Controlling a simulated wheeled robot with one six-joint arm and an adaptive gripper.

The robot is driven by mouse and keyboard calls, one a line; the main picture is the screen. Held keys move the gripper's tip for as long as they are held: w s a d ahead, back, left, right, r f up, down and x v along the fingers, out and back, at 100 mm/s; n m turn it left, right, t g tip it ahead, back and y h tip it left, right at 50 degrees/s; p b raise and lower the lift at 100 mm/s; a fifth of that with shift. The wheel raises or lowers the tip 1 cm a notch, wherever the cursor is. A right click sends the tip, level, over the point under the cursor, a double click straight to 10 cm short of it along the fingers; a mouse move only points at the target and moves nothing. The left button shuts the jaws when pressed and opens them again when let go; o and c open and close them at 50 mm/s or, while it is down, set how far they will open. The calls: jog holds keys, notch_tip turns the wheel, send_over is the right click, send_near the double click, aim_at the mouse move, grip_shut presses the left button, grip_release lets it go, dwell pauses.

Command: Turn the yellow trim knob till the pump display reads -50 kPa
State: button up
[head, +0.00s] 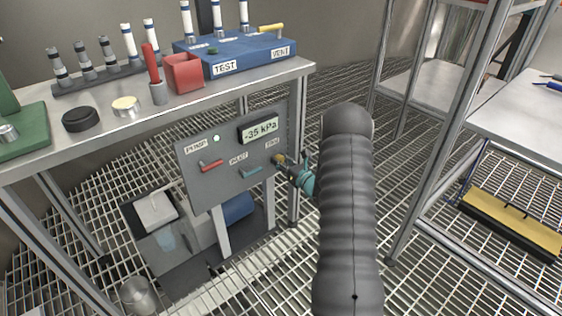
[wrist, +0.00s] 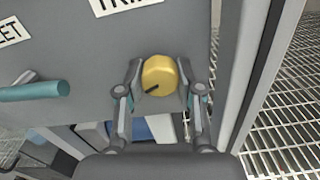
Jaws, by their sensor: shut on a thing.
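The yellow trim knob (wrist: 160,74) is on the grey pump panel and carries a dark pointer mark toward its lower left in the wrist view. My gripper (wrist: 160,82) is shut on the knob, with one finger on each side of it. In the head view my gripper (head: 290,166) reaches the panel's right side, and the knob (head: 279,158) is partly covered by it. The pump display (head: 261,130) reads -35 kPa.
A red lever (head: 211,165) and a teal lever (head: 251,171) stick out of the panel left of the knob. The teal one also shows in the wrist view (wrist: 35,91). A bench leg (head: 296,150) stands close right of the panel. Grated floor lies open further right.

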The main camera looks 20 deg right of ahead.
jog(key=shift+f+n+b, duration=0.1)
jog(key=shift+n+b, duration=0.2)
jog(key=shift+b, duration=0.3)
jog(key=n+b, duration=0.1)
jog(key=b, duration=0.2)
jog(key=shift+f+n, duration=0.2)
jog(key=shift+n, duration=0.2)
jog(key=n+b, duration=0.4)
jog(key=b, duration=0.2)
jog(key=shift+b, duration=0.35)
jog(key=n+b, duration=0.1)
jog(key=n, duration=0.1)
jog(key=n+b, duration=0.1)
jog(key=n, duration=0.1)
jog(key=shift+d+r, duration=0.1)
jog(key=shift+r, duration=0.2)
jog(key=shift+n, duration=2.2)
jog(key=o, duration=1.2)
